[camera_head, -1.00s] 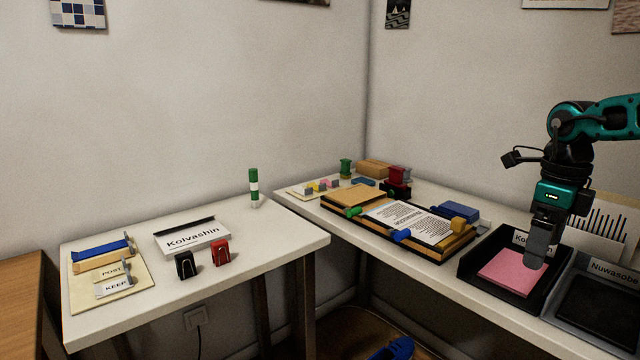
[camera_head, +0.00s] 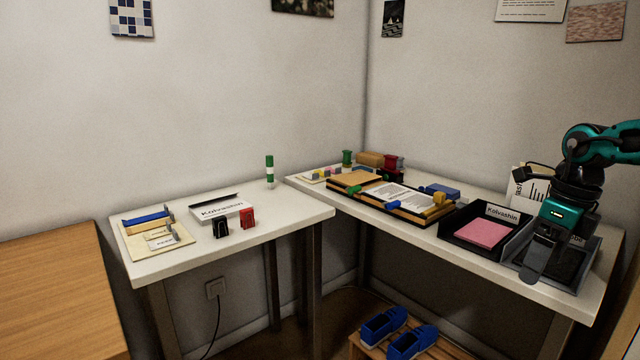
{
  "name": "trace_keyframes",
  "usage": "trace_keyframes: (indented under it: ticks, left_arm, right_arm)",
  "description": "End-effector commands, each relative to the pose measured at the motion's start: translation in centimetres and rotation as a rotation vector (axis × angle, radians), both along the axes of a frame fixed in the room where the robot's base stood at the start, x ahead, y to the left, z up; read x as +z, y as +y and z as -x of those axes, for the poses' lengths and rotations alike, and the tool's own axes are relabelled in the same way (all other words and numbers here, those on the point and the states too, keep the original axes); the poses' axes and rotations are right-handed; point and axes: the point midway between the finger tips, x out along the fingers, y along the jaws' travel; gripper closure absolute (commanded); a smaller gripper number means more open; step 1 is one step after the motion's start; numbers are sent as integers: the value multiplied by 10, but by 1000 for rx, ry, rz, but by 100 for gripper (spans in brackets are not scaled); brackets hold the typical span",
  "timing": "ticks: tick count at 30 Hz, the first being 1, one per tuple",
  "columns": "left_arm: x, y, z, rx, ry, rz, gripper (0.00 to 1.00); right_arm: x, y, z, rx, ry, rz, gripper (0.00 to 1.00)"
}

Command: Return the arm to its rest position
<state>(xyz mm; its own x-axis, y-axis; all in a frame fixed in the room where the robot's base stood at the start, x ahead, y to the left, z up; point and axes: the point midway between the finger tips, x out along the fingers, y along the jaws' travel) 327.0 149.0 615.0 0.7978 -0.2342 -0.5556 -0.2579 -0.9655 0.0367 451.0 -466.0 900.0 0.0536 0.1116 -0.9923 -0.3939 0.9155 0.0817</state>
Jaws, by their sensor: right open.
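My right arm comes in from the right edge in the head view. My right gripper (camera_head: 535,268) points down in front of the dark right-hand tray (camera_head: 512,247) and hides part of it and its label. It is open, and I see nothing held in it. A pink sheet or pad (camera_head: 482,233) lies in the black tray labelled Kolvashin (camera_head: 461,219), to the left of the gripper and apart from it. My left gripper is not in view.
The white right table (camera_head: 420,232) holds a wooden board (camera_head: 357,179) with a printed sheet. The white left table (camera_head: 285,220) holds black and red clips (camera_head: 247,217) and a green-white marker (camera_head: 270,172). Blue shoes (camera_head: 383,326) sit on a low wooden stand. A wooden surface (camera_head: 50,285) is at left.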

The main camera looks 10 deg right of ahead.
Motion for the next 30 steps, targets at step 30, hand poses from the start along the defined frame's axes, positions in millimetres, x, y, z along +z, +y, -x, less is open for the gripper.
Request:
trace_keyframes:
  ticks: [30]
  left_arm:
    - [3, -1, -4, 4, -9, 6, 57]
  right_arm:
    - [-259, 157, 85, -1873, -51, -1434, 1]
